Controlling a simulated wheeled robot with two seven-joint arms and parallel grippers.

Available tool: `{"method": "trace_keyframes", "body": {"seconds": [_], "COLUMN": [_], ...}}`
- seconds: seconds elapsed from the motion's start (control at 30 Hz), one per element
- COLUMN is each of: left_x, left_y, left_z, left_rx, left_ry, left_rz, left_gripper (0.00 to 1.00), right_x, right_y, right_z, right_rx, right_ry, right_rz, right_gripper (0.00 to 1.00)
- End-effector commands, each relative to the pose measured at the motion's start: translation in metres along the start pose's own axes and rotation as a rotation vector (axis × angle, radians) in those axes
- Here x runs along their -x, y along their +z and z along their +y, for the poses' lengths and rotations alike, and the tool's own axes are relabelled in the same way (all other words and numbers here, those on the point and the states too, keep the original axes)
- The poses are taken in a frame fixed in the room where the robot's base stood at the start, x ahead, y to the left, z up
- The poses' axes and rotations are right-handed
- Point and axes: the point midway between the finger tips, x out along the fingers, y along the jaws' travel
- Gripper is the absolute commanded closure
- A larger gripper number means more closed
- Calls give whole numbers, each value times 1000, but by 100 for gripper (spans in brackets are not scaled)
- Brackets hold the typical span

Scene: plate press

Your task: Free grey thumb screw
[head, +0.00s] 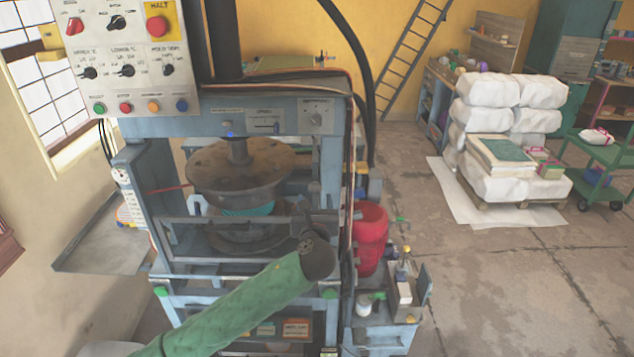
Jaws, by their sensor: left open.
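The press (135,185) stands in front of me, with a round brown upper plate (240,172) over a teal piece (248,209) and a lower round plate. My left arm, in a green sleeve, reaches up from the bottom left across the press front. My left gripper (312,222) is at its end, by the right end of the grey front bar (190,221). It is small and partly hidden by its own dark wrist; nothing shows held in it. I cannot make out the grey thumb screw for sure; the wrist may hide it. My right gripper is out of view.
A control box (125,45) with knobs and buttons hangs at the upper left. A red tank (370,238) and a small side bench (378,335) stand close right of the press. A grey side shelf (105,250) juts left. The floor (520,290) at right is clear.

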Motion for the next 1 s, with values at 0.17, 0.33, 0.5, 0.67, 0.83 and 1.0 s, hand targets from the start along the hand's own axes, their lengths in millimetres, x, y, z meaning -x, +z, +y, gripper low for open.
{"method": "trace_keyframes", "body": {"seconds": [0.17,0.33,0.5,0.67,0.83,1.0], "left_x": [-7,-30,-55,-70,-77,-77], "left_y": [8,11,10,8,6,6], "left_z": [-1,-1,-1,-1,-1,-1], "left_rx": [-24,-22,-21,-19,-19,-19], "left_ry": [-1,0,-1,-1,-1,-1], "left_rz": [-11,-10,-9,-10,-10,-10], "left_gripper": [44,44,44,44,44,44], "right_x": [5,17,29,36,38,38], "right_y": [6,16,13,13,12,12], "right_z": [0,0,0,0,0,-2], "right_rx": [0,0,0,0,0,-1], "right_ry": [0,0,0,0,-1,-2], "right_rz": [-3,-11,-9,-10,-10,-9], "right_gripper": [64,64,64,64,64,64]}}
